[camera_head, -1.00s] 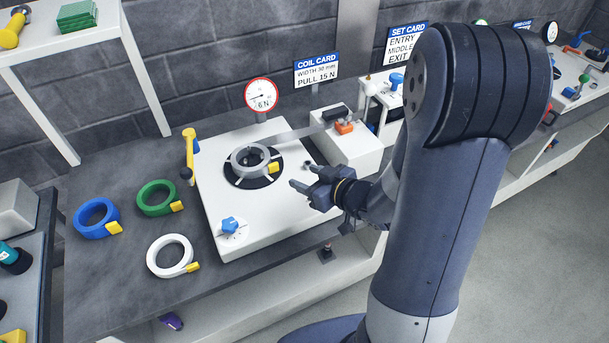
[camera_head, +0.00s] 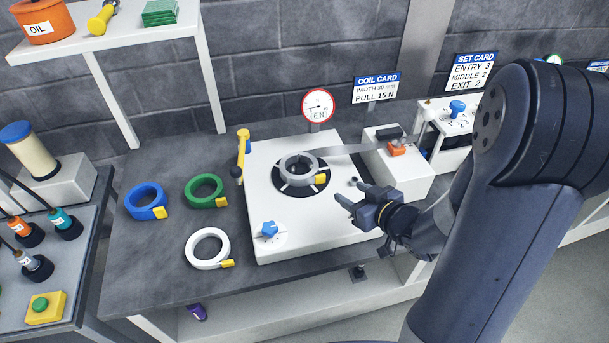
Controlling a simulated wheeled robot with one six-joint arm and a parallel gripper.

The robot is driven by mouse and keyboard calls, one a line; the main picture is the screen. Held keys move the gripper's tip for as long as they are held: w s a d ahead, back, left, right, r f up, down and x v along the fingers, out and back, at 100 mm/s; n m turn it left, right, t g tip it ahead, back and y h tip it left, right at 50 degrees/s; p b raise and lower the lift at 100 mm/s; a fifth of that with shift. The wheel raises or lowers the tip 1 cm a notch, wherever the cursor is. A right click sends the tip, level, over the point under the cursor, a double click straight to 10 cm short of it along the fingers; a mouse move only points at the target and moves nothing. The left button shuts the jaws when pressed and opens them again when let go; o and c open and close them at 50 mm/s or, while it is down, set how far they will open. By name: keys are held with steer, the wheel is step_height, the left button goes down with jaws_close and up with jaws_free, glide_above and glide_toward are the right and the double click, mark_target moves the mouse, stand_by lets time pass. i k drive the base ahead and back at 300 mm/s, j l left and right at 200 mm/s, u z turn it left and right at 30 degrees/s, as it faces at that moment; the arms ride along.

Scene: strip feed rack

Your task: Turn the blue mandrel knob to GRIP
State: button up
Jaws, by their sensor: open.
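The blue mandrel knob (camera_head: 269,229) sits on a small round dial at the front left corner of the white base plate (camera_head: 322,232). The dial's markings are too small to read. A grey coil (camera_head: 299,167) with a yellow tag lies around the hub of the black round mandrel (camera_head: 290,191), and a grey strip runs from it to the right. My gripper (camera_head: 344,206) is open and empty above the right part of the plate, its fingers pointing left. It is to the right of the knob and apart from it.
Blue (camera_head: 146,201), green (camera_head: 205,190) and white (camera_head: 208,248) coils lie on the dark bench left of the plate. A yellow-handled lever (camera_head: 243,155) stands at the plate's left edge. A gauge (camera_head: 318,106) and a coil card (camera_head: 376,89) stand behind.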

mark_target(269, 228)
steer(key=l+u, duration=0.15)
steer(key=u, duration=1)
